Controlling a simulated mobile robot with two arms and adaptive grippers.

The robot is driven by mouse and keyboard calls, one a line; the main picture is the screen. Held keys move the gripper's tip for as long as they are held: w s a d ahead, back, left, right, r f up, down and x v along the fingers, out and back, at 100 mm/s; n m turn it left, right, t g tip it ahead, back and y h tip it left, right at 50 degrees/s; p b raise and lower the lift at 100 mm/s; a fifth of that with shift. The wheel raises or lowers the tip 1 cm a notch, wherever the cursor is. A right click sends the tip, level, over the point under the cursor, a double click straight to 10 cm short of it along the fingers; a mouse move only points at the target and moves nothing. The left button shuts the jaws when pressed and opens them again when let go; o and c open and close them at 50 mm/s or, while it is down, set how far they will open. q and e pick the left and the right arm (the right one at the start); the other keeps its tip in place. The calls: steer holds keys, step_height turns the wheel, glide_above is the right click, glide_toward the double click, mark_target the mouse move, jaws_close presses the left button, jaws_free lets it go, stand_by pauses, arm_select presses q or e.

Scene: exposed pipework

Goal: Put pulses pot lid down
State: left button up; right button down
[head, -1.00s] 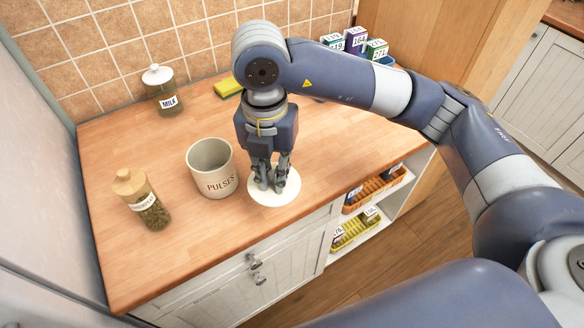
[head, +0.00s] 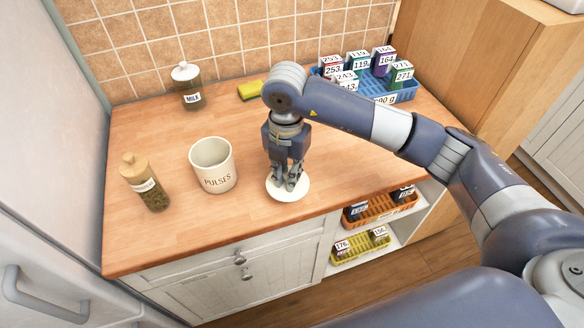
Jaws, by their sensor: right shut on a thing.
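The pulses pot (head: 213,167) is a cream pot marked PULSES. It stands upright and open on the wooden worktop. Its lid (head: 301,187) is a round white disc to the right of the pot, near the worktop's front edge. My right gripper (head: 290,185) points down at the middle of the lid and is shut on it; the fingers hide the grasped part. The lid looks level and at or very close to the worktop; I cannot tell whether it touches. My left gripper is not in view.
A corked jar (head: 147,184) stands left of the pot. A MILK jar (head: 187,87) and a yellow sponge (head: 251,90) are at the back. A blue basket (head: 405,93) of numbered boxes is at the back right. The worktop (head: 170,236) is clear in front of the pot.

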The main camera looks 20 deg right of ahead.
steer(key=shift+w+d+p, duration=0.3)
steer(key=shift+w+d, duration=0.5)
steer(key=shift+w, duration=0.35)
steer(key=shift+w+d+f+p, duration=0.1)
steer(key=shift+f+p, duration=0.25)
steer(key=shift+f, duration=0.05)
step_height(320, 180, down, 2)
steer(key=shift+f+p, duration=0.2)
steer(key=shift+p, duration=0.35)
steer(key=shift+f, duration=0.5)
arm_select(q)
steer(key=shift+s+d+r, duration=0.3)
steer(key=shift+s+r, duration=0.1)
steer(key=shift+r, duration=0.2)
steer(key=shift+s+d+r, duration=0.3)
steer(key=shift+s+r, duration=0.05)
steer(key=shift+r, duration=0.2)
arm_select(e)
steer(key=c, duration=1.6)
jaws_free()
steer(key=shift+o, duration=0.2)
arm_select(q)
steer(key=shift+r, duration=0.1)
